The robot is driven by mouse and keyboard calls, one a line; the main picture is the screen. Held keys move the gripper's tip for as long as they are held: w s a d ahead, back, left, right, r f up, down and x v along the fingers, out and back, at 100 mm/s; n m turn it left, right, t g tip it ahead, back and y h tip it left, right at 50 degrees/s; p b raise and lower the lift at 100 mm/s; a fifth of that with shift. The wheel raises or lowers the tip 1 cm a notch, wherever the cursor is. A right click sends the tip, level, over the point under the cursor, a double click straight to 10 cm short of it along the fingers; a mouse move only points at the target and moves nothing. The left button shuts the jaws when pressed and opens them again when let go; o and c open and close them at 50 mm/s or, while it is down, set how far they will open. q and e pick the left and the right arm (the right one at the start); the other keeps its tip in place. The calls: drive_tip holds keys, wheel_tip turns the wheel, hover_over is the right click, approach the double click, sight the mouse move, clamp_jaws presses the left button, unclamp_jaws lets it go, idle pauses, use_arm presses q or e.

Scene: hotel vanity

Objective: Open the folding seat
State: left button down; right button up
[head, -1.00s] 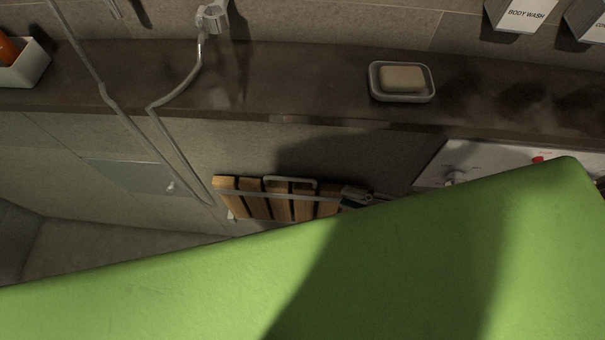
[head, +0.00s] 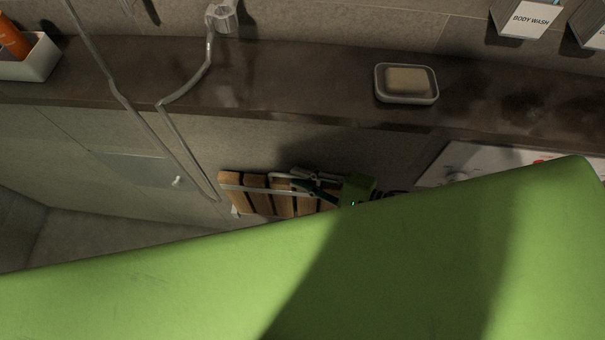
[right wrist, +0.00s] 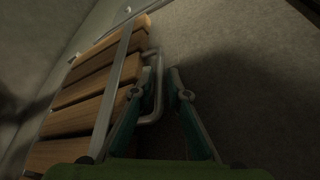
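The folding seat (head: 233,196) has wooden slats and metal bars. It is folded up against the wall below the dark ledge. It also shows on the left of the right wrist view (right wrist: 82,92). A metal loop handle (right wrist: 158,88) stands out from its edge. My right gripper (head: 312,184) is at the upper right part of the seat. In the right wrist view its two fingers (right wrist: 156,88) are apart, with the long side of the loop appearing between them. Whether they touch it I cannot tell. My left gripper is not in view.
The dark ledge (head: 300,105) above the seat holds a soap dish (head: 407,98) and a white box (head: 30,66). A shower hose (head: 122,95) hangs at the left. A white panel (head: 475,160) is at the right. My large green body part hides the lower view.

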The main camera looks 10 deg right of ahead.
clamp_jaws()
drive_tip(key=shift+s+a, duration=0.1)
drive_tip(key=s+a+f+n+t+b, duration=0.1)
drive_tip(key=s+a+f+n+b, duration=0.1)
drive_tip(key=s, duration=0.7)
drive_tip(key=s+a+f+n+t+y+b, duration=0.1)
drive_tip(key=s+a+f+b, duration=0.3)
drive_tip(key=s, duration=0.6)
drive_tip(key=shift+f+n, duration=0.55)
drive_tip(key=shift+n, duration=0.35)
drive_tip(key=shift+w, duration=0.1)
